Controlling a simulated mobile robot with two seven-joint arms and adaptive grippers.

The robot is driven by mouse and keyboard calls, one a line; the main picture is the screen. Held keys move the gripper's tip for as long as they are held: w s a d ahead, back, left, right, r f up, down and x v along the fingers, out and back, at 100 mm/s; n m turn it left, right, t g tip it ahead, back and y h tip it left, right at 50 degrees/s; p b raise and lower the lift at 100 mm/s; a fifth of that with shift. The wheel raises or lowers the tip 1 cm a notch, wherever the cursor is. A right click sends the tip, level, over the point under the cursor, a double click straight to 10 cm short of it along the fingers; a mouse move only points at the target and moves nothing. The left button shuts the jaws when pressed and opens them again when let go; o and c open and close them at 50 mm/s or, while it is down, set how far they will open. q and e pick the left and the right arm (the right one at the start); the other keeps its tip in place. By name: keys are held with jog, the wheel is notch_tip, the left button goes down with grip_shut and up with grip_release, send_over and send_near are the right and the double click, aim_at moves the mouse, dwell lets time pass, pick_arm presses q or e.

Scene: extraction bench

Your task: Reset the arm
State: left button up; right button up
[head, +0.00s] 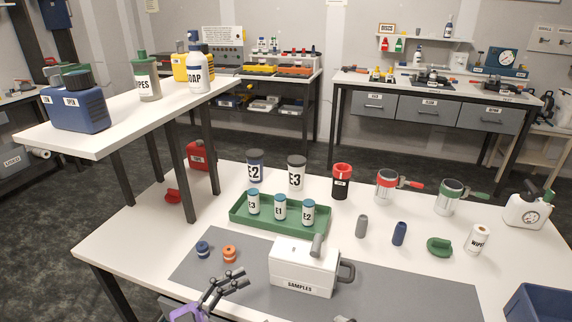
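My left gripper (240,280) comes in at the bottom, with a purple part behind its dark fingers. Its fingertips are apart with nothing seen between them, above the grey mat (210,270). It is left of the white SAMPLES box (300,276) and nearer than the orange ring-like piece (230,254). A small dark tip (345,319) at the bottom edge looks like my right gripper; the rest is out of frame, so its state cannot be told.
A green tray (290,233) holds capped jars E3, E1 and E2. Larger E2 (255,166) and E3 (296,173) jars stand behind it. A raised white shelf (110,135) is at left. A blue bin (540,303) is at lower right. The mat's right part is clear.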

pick_arm(q)
jog(key=s+a+f+n+t+y+p, duration=0.4)
jog(key=s+a+f+n+t+y, duration=0.45)
jog(key=n+y, duration=0.45)
jog(key=s+a+f+g+y, duration=0.1)
jog(key=s+f+g, duration=0.2)
jog(key=s, duration=0.3)
jog(key=s+a+f+g+y+p, duration=0.1)
jog(key=s+f+g+y, duration=0.1)
jog(key=s, duration=0.5)
jog(key=s+a+f+n+g+y+p, duration=0.1)
jog(key=s+f+g, duration=0.3)
jog(key=s, duration=0.3)
jog(key=shift+s+a, duration=0.15)
jog(key=shift+s, duration=0.1)
pick_arm(e)
jog(key=s+d+f+m+h, duration=0.4)
jog(key=s+f+m+h, duration=0.2)
jog(key=s+m, duration=0.4)
jog(key=s+d+f+m+g+h, duration=0.1)
jog(key=s+d+f+m+h, duration=0.3)
jog(key=s+f+m, duration=0.5)
jog(key=s+m+h, duration=0.1)
jog(key=s+h, duration=0.1)
jog(key=s, duration=0.1)
jog(key=shift+s+m+g, duration=0.2)
jog(key=shift+m+g, duration=0.1)
jog(key=shift+m, duration=0.1)
jog(key=shift+f, duration=0.1)
